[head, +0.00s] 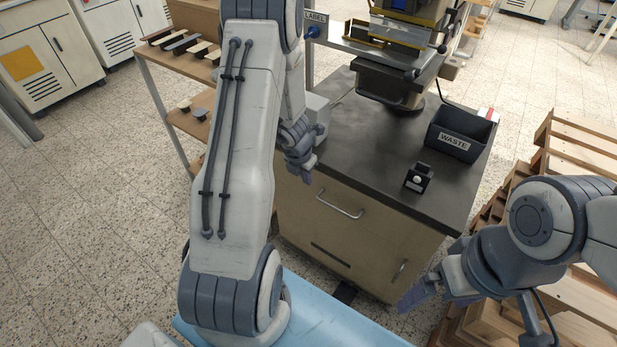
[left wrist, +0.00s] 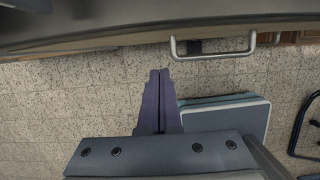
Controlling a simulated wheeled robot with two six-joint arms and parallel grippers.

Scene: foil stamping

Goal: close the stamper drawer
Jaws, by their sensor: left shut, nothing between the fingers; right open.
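The stamper cabinet has a beige drawer front (head: 318,222) under a dark worktop, with a metal bar handle (head: 340,206). The drawer front looks about flush with the cabinet; I cannot make out any gap. My left gripper (head: 306,168) is shut and empty near the worktop's left front corner, up and left of the handle. In the left wrist view, the shut fingers (left wrist: 159,95) point toward the cabinet edge, with the handle (left wrist: 213,54) to their right, apart from it. My right gripper (head: 428,298) is open and empty, low in front of the cabinet's right side.
On the worktop stand the stamping press (head: 390,75), a black waste bin (head: 460,133) and a small black block with a light knob (head: 418,178). Wooden pallets (head: 575,150) are stacked at the right. A wooden shelf (head: 190,125) stands at the left. Tiled floor is open at far left.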

